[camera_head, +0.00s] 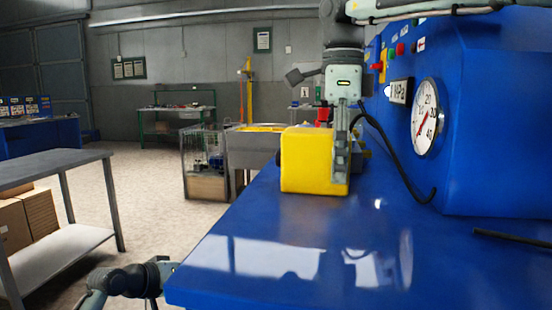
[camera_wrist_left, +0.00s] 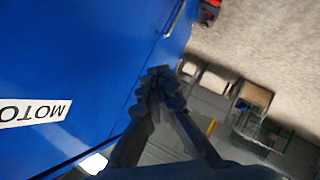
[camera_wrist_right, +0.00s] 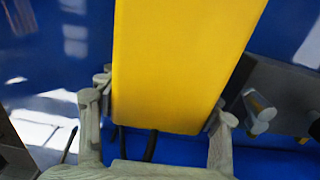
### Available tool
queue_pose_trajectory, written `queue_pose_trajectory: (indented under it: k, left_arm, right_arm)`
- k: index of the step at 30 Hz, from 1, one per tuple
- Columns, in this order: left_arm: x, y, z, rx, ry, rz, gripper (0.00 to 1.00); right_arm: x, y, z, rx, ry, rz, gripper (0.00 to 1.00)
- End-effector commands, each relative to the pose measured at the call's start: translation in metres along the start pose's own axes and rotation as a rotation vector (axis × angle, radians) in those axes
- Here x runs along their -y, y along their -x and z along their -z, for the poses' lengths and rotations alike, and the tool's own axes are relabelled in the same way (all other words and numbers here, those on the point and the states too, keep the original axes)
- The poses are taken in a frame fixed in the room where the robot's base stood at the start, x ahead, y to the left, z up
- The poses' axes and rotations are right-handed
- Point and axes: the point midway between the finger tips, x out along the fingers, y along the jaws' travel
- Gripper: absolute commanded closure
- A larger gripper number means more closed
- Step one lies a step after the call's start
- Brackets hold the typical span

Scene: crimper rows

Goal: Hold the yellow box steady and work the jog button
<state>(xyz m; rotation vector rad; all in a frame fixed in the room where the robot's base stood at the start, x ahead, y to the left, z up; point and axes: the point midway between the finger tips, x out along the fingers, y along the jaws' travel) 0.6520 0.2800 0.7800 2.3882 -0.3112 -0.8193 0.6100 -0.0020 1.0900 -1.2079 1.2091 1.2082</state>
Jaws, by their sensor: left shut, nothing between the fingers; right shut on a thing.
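The yellow box (camera_head: 307,165) stands on the blue bench top (camera_head: 300,235) near its far left edge. My right gripper (camera_head: 341,165) reaches down from above and is shut on the box. In the right wrist view the yellow box (camera_wrist_right: 180,65) fills the gap between the right gripper's fingers (camera_wrist_right: 157,112). My left gripper (camera_wrist_left: 158,82) is shut and empty in the left wrist view, beside a blue panel (camera_wrist_left: 70,50) with a white label. My left arm shows low at the left in the head view, below the bench edge, away from the box. I cannot make out the jog button.
A blue cabinet (camera_head: 500,120) with a round dial (camera_head: 425,117) and small coloured buttons stands at the right. A black cable (camera_head: 395,165) curves from behind my right gripper across the bench. A grey table (camera_head: 50,165) stands at the left.

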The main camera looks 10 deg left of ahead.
Motion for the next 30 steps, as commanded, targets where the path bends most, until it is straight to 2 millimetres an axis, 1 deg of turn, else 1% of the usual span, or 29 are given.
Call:
queue_pose_trajectory:
  k: [1, 3, 5, 6, 8, 9, 13, 15, 18, 21, 24, 30]
  left_arm:
    - [-0.018, 0.010, 0.020, -0.020, 0.002, -0.040, 1.00]
    - [-0.042, 0.023, 0.042, -0.039, 0.012, -0.094, 1.00]
    - [-0.063, 0.036, 0.059, -0.054, 0.018, -0.141, 1.00]
    - [-0.076, 0.045, 0.071, -0.063, 0.022, -0.173, 1.00]
    - [-0.098, 0.060, 0.086, -0.073, 0.025, -0.223, 1.00]
    - [-0.112, 0.070, 0.096, -0.078, 0.027, -0.254, 1.00]
    - [-0.155, 0.106, 0.121, -0.090, 0.025, -0.353, 1.00]
    - [-0.175, 0.124, 0.130, -0.091, 0.022, -0.401, 1.00]
    - [-0.198, 0.145, 0.138, -0.089, 0.016, -0.454, 1.00]
    - [-0.213, 0.161, 0.143, -0.086, 0.011, -0.490, 1.00]
    - [-0.222, 0.170, 0.145, -0.084, 0.008, -0.511, 1.00]
    - [-0.225, 0.173, 0.146, -0.082, 0.008, -0.518, 1.00]
  right_arm:
    - [0.000, 0.000, 0.000, 0.000, 0.000, 0.000, 0.70]
    - [0.000, 0.000, 0.000, 0.000, 0.000, 0.000, 0.70]
    - [0.000, 0.000, 0.000, 0.000, 0.000, 0.000, 0.70]
    - [0.000, 0.000, 0.000, 0.000, 0.000, 0.000, 0.70]
    - [0.000, 0.000, 0.000, 0.000, 0.000, 0.000, 0.70]
    - [0.000, 0.000, 0.000, 0.000, 0.000, 0.000, 0.70]
    - [0.000, 0.000, 0.000, 0.000, 0.000, 0.000, 0.70]
    - [0.000, 0.000, 0.000, 0.000, 0.000, 0.000, 0.70]
    - [0.000, 0.000, 0.000, 0.000, 0.000, 0.000, 0.70]
    - [0.000, 0.000, 0.000, 0.000, 0.000, 0.000, 0.70]
    - [0.000, 0.000, 0.000, 0.000, 0.000, 0.000, 0.70]
    - [0.000, 0.000, 0.000, 0.000, 0.000, 0.000, 0.70]
